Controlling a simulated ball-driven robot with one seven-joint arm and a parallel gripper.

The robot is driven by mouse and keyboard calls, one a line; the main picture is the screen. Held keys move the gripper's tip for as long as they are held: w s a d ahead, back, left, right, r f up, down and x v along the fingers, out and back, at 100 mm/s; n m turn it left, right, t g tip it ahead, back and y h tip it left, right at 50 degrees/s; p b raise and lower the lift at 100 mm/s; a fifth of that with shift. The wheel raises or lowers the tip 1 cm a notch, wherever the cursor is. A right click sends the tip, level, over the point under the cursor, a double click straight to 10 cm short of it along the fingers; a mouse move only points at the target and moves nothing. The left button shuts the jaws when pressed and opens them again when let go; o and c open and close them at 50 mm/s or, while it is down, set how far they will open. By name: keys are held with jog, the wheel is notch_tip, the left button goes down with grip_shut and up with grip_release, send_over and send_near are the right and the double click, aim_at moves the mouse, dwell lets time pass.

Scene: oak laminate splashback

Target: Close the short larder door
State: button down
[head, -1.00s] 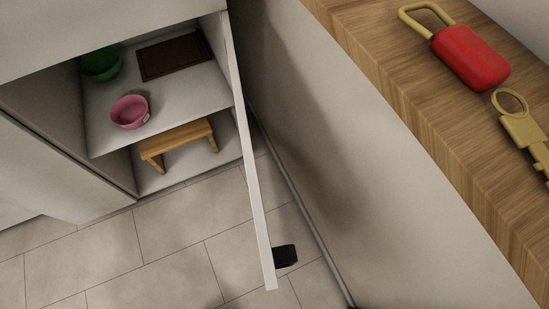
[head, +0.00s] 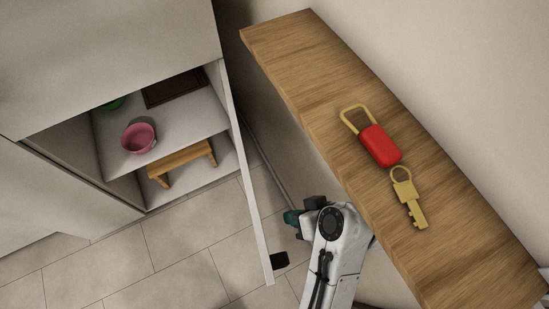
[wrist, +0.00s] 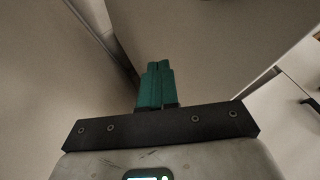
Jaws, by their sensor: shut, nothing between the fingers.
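The short larder door (head: 250,185) stands wide open and shows nearly edge-on as a pale panel in the head view. Its black handle (head: 280,260) sticks out to the right near its free end. The larder (head: 112,155) is open to its left. My gripper (head: 290,217), with teal fingers, is to the right of the door, on the handle side, and appears apart from it. In the wrist view the fingers (wrist: 157,75) are pressed together with nothing between them. Pale panels surround them there; which one is the door I cannot tell.
A pink bowl (head: 139,137), a green bowl (head: 112,103) and a dark board (head: 174,88) are on the larder shelf, with a small wooden stool (head: 182,162) below. A wooden ledge (head: 300,60) at right bears a red padlock (head: 380,146) and a brass key (head: 408,199). The tiled floor (head: 180,245) is clear.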

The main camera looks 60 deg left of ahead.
jog(key=x, duration=1)
jog(key=shift+a, duration=0.1)
